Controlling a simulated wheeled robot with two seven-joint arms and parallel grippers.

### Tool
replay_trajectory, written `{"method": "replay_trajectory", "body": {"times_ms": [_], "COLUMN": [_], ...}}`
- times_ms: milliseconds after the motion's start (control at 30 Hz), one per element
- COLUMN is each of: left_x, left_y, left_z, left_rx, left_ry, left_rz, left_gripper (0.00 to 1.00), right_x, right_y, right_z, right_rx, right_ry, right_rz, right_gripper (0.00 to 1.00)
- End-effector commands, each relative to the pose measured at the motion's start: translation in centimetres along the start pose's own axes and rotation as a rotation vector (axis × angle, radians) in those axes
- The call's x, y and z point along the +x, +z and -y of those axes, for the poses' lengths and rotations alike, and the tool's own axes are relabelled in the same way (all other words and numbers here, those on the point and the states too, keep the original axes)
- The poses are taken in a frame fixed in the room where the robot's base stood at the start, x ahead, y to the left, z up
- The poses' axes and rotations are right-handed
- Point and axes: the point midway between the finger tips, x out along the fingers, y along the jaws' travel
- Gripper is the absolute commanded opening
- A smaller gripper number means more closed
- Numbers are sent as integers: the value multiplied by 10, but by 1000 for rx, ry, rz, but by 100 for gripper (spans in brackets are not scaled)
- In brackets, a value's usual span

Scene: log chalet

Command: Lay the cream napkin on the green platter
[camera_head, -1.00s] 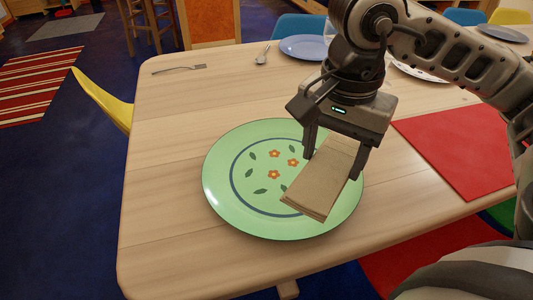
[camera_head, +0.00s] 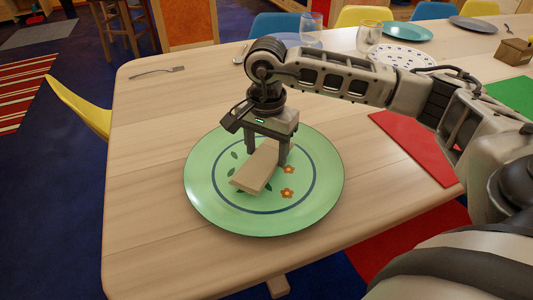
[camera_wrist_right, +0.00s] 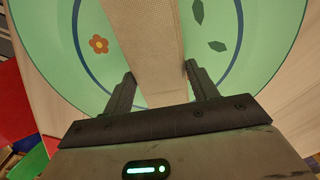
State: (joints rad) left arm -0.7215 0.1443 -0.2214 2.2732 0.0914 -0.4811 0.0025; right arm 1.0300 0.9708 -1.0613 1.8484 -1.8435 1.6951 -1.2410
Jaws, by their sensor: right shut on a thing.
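The green platter (camera_head: 208,198), with a dark ring, leaves and orange flowers, lies on the table. The folded cream napkin (camera_head: 254,171) is over the middle of the platter, inside its rim. My right gripper (camera_head: 267,157) points down over the platter and is shut on the napkin, one finger at each side. In the right wrist view the napkin (camera_wrist_right: 152,55) runs between the two fingers (camera_wrist_right: 158,88), with the platter (camera_wrist_right: 262,60) behind. I cannot tell whether the napkin touches the platter. My left gripper is not in view.
The wooden table (camera_head: 145,180) is clear left of the platter, apart from a fork (camera_head: 158,72). A red mat (camera_head: 415,145) lies to the right. Glasses, a spotted plate (camera_head: 403,57) and a teal plate (camera_head: 405,31) stand at the back. A yellow chair (camera_head: 80,108) is at the left edge.

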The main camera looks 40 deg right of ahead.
Motion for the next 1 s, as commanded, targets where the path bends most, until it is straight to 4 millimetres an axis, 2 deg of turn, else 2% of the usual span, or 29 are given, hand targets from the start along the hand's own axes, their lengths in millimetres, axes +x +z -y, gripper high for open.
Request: {"method": "replay_trajectory", "body": {"times_ms": [100, 400, 433, 500, 867, 1000], "left_x": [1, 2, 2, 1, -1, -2], "left_y": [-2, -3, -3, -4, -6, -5], "left_z": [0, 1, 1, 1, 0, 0], "left_rx": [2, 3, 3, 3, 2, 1], "left_ry": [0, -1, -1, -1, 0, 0], "left_rz": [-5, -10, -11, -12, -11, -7], "left_gripper": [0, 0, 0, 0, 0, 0], "right_x": [16, 19, 19, 18, 14, -6], "right_y": [0, 0, 0, 0, 0, 0], "right_z": [0, 0, 0, 0, 0, 0], "right_rx": [2, 1, 1, 1, 1, 1], "right_ry": [1, -1, -1, -1, -2, -5], "right_rz": [1, 0, 0, 0, 0, -2], "right_gripper": [36, 36, 61, 80, 80, 80]}}
